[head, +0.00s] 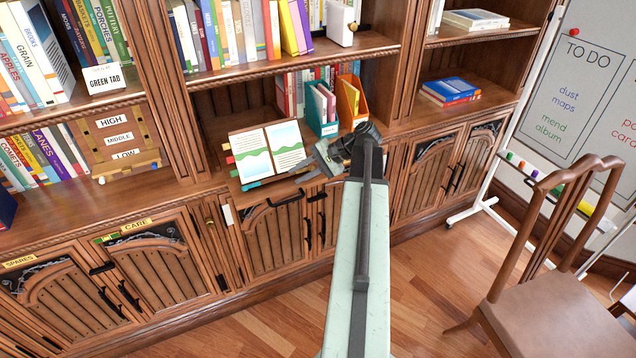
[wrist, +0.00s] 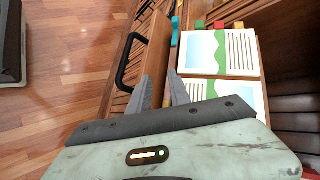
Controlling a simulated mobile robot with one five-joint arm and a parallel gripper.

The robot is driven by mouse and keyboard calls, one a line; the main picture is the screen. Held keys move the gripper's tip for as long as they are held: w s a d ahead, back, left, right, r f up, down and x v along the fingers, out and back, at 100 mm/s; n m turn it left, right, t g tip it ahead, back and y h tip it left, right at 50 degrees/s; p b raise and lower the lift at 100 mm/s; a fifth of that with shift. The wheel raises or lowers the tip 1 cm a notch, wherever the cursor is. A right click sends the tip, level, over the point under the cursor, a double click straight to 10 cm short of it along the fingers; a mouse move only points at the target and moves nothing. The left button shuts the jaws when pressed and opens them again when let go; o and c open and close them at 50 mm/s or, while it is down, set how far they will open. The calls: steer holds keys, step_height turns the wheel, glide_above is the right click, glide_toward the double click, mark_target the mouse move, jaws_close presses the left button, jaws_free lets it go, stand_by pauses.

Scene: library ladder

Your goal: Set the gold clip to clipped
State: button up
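I cannot pick out a gold clip in either view; it may be hidden or too small to tell. An open book (head: 268,148) with green pictures rests tilted at the cabinet's front ledge in the head view. It also shows in the wrist view (wrist: 219,54), to the right of my fingers, with coloured tabs along its far edge. My gripper (head: 303,172) is at the book's lower right in the head view.
A black handle (wrist: 128,62) on a wooden front is left of my fingers. Teal (head: 322,108) and orange (head: 351,101) file holders stand behind the book. A whiteboard (head: 575,85) and a chair (head: 550,310) stand at right. Wooden floor (head: 430,285) is open before the cabinets.

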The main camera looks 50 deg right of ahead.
mark_target(314, 168)
steer(key=s+d+r+m+t+b, duration=0.1)
steer(key=s+d+m+t+b, duration=0.15)
steer(key=s+d, duration=0.65)
steer(key=shift+m+t+h, duration=0.25)
steer(key=shift+t+h, duration=0.05)
steer(key=shift+t, duration=0.15)
steer(key=w+f, duration=0.1)
steer(key=w, duration=0.1)
steer(key=w+a+b, duration=0.1)
steer(key=w, duration=0.2)
steer(key=w+f+b, duration=0.1)
steer(key=w, duration=0.1)
steer(key=shift+w+a+f, duration=0.15)
steer(key=shift+w+f, duration=0.05)
steer(key=shift+f, duration=0.1)
steer(key=shift+w+a+f, duration=0.1)
steer(key=shift+w+a, duration=0.15)
steer(key=shift+w, duration=0.2)
jaws_close()
